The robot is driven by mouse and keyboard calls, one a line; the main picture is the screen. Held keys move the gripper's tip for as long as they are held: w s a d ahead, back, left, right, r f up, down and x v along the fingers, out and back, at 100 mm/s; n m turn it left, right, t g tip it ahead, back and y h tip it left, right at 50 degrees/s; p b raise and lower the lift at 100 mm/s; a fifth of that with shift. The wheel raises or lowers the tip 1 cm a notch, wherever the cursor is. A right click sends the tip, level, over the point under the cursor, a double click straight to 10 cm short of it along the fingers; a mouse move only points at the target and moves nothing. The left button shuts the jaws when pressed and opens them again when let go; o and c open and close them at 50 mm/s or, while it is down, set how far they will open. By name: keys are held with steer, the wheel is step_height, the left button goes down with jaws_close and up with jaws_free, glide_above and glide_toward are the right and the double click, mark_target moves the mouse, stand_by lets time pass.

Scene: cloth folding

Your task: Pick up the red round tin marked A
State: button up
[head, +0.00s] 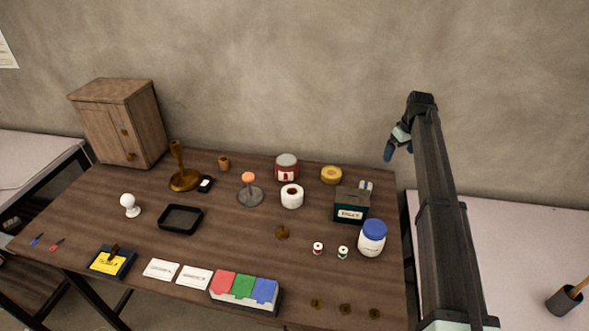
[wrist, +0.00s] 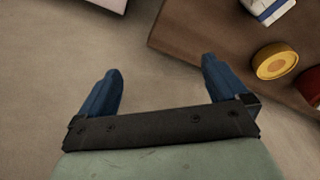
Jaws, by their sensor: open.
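The red round tin (head: 287,174) stands at the back of the wooden table, right of the middle, with a grey lid and a small white label; its marking is too small to read. A red edge of it shows at the right border of the wrist view (wrist: 314,86). My gripper (head: 396,146) is raised in the air beyond the table's back right corner, to the right of the tin and apart from it. In the wrist view its blue fingers (wrist: 161,66) are spread wide with nothing between them.
A yellow round tin (head: 331,175) stands just right of the red tin. A dark box (head: 350,205) and a blue-lidded white jar (head: 372,238) stand at the right. A wooden cabinet (head: 120,120) is back left.

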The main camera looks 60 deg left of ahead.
steer(key=s+a+r+g+h, duration=0.1)
steer(key=s+a+r, duration=0.1)
steer(key=s+a, duration=1.3)
steer(key=h, duration=0.1)
glide_toward(287, 168)
steer(key=a, duration=0.1)
steer(key=w+a, duration=0.2)
steer(key=shift+a+r, duration=0.15)
steer(key=shift+r, duration=0.1)
steer(key=shift+s+f, duration=0.1)
steer(key=shift+s, duration=0.05)
steer(key=shift+f, duration=0.3)
step_height(287, 168, down, 13)
steer(key=shift+a, duration=0.1)
steer(key=shift+c, duration=0.5)
steer(key=c, duration=1)
steer(key=shift+c, duration=0.5)
